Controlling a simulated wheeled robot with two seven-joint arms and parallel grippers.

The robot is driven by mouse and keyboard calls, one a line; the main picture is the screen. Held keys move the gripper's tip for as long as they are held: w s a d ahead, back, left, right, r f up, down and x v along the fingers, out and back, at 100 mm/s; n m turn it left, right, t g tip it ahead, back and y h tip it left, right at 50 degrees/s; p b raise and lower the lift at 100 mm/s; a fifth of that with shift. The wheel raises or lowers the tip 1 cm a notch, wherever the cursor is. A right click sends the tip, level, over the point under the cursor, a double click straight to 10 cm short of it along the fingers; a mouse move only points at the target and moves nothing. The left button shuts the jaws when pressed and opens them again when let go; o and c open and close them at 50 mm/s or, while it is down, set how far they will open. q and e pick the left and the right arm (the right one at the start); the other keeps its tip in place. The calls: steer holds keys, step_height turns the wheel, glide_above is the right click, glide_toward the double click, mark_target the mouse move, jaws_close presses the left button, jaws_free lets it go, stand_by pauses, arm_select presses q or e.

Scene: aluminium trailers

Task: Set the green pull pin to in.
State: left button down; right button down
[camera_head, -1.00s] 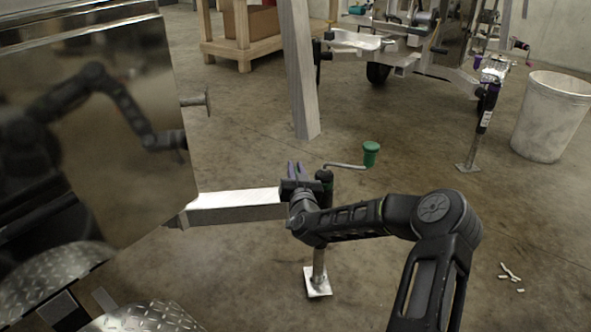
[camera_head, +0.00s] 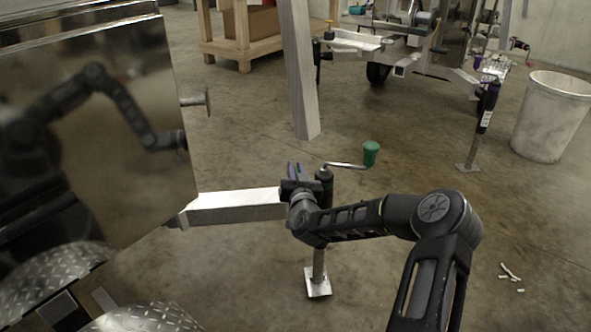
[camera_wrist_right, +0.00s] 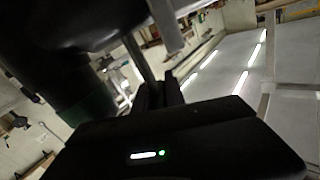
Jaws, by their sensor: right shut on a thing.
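A black jack with a green crank knob (camera_head: 371,153) stands upright at the end of the bare metal trailer beam (camera_head: 235,206) in the head view. In the right wrist view the dark fingers (camera_wrist_right: 158,92) sit close together below a grey metal rod (camera_wrist_right: 164,24). My left gripper is not in view.
A shiny trailer panel (camera_head: 110,130) fills the left and mirrors an arm. The jack's foot plate (camera_head: 318,283) is on the floor. A white bin (camera_head: 553,115) and another trailer stand further back. The floor to the right is mostly open.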

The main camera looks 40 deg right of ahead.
step_height(320, 180, down, 4)
steer(key=b, duration=0.2)
steer(key=shift+b, duration=0.35)
steer(key=c, duration=1.4)
jaws_free()
steer(key=shift+s+r, duration=0.1)
